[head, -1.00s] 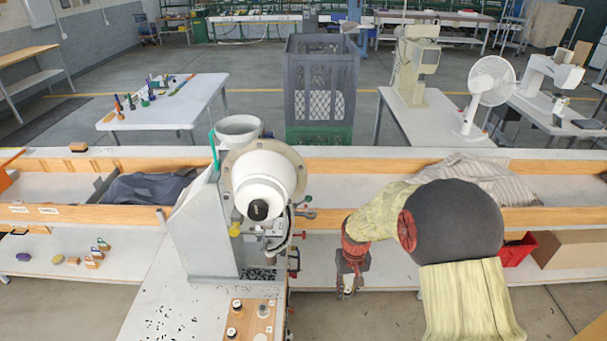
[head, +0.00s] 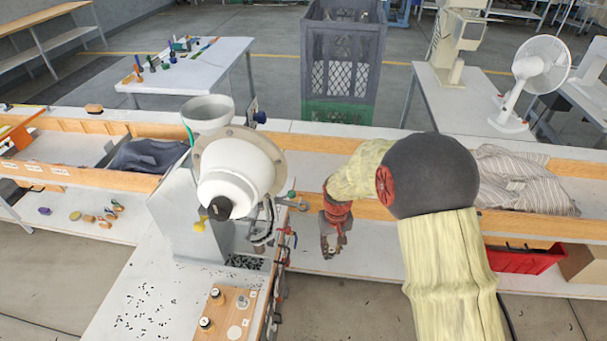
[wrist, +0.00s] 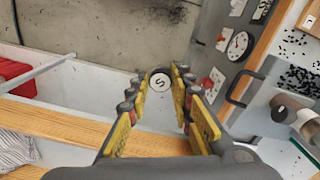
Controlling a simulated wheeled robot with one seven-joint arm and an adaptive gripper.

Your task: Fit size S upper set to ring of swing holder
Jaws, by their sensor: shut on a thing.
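The size S upper set (wrist: 159,80) is a small round piece with a white face marked S, seen in the wrist view. My gripper (wrist: 161,75) is shut on it, with the yellow-padded fingers on either side. In the head view my gripper (head: 330,250) hangs right of the eyelet press (head: 235,170), apart from it; the piece is too small to make out there. The press has a white head and a grey body. I cannot make out the ring of the swing holder clearly; dark parts show under the press head.
A wooden board (head: 228,312) with several die pieces lies on the press table's front. A wooden-edged trough (head: 400,208) runs behind my gripper, with striped cloth (head: 520,178) at right. A red bin (head: 525,260) stands lower right. Black bits litter the press table.

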